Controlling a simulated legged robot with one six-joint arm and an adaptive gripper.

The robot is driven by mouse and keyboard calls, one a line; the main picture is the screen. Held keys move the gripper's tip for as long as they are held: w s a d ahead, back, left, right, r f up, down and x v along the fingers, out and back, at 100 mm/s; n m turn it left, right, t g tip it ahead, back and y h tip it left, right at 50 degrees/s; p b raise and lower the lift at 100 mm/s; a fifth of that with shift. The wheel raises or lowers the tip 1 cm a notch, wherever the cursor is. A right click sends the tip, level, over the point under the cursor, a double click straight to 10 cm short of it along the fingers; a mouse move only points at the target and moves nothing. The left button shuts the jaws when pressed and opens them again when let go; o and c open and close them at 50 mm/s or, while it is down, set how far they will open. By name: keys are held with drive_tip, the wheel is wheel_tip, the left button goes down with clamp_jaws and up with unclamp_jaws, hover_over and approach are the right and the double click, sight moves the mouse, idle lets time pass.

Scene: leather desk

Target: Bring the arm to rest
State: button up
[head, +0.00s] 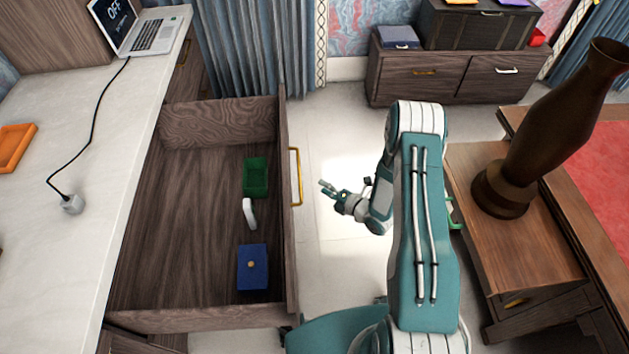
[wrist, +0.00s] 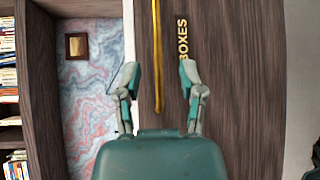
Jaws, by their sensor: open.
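My gripper (head: 328,188) is open and empty in the head view, just right of the open drawer's brass handle (head: 295,176). A gap shows between it and the handle in that view. My arm stands folded at centre right, its teal upper link upright. The front bears the word BOXES and a brass handle (wrist: 157,50), seen between the fingertips.
The open drawer (head: 180,220) holds a green tray (head: 256,177), a white object (head: 249,213) and a blue box (head: 252,268). A desk (head: 75,180) with a laptop (head: 150,32) lies left. A brown vase (head: 550,130) stands on a side table (head: 500,235) right. Clear floor lies beyond my gripper.

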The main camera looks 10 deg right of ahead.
drive_tip(key=shift+s+d, duration=0.2)
drive_tip(key=shift+s, duration=0.05)
idle(0.3)
